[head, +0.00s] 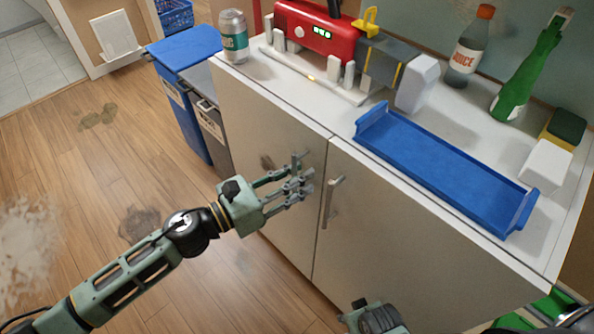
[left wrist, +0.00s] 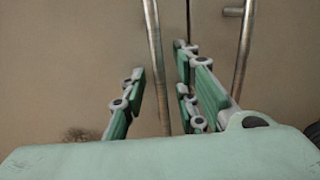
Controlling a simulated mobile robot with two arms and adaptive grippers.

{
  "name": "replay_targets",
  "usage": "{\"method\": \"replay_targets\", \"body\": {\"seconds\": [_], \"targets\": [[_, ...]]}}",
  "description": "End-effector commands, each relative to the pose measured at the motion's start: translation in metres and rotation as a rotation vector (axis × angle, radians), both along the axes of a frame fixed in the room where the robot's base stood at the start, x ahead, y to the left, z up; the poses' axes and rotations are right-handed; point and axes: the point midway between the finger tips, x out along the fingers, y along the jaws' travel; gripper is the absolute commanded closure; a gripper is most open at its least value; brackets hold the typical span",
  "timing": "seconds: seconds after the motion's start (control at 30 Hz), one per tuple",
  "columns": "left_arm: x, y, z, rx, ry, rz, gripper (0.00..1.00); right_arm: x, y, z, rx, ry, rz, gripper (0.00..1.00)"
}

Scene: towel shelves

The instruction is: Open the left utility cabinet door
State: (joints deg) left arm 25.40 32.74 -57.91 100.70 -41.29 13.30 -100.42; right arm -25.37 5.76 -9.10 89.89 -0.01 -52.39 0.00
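The utility cabinet has a plain beige left door (head: 262,125) and right door (head: 375,230), both closed, with a thin seam between them. The left door's vertical bar handle (head: 296,160) is partly hidden by my left gripper (head: 302,184). In the left wrist view the handle (left wrist: 155,60) stands between the spread fingers of my left gripper (left wrist: 158,95). The fingers are open, and I see no clear contact with the bar. The right door's handle (head: 331,200) is just right of the fingers. Part of my right gripper (head: 374,318) shows at the bottom edge; its fingers are hidden.
The wooden floor (head: 80,180) at left is open.

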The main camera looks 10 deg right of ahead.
Motion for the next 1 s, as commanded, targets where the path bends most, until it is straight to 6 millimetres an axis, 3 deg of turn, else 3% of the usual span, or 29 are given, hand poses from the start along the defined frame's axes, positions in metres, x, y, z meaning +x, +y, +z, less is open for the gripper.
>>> {"method": "replay_targets", "body": {"seconds": [0.13,0.43,1.0], "targets": [[-0.0001,-0.0002,-0.0001,0.000,0.000,0.000,0.73,0.0002,0.0002,-0.0001,0.000,0.000,0.000,0.60],[0.0000,-0.0001,0.0000,0.000,0.000,0.000,0.99,0.0000,0.0000,0.0000,0.000,0.000,0.000,0.60],[0.0001,-0.0001,0.0003,-0.001,0.000,-0.002,1.00,0.0001,-0.0001,-0.0001,0.000,0.000,0.000,0.60]]}}
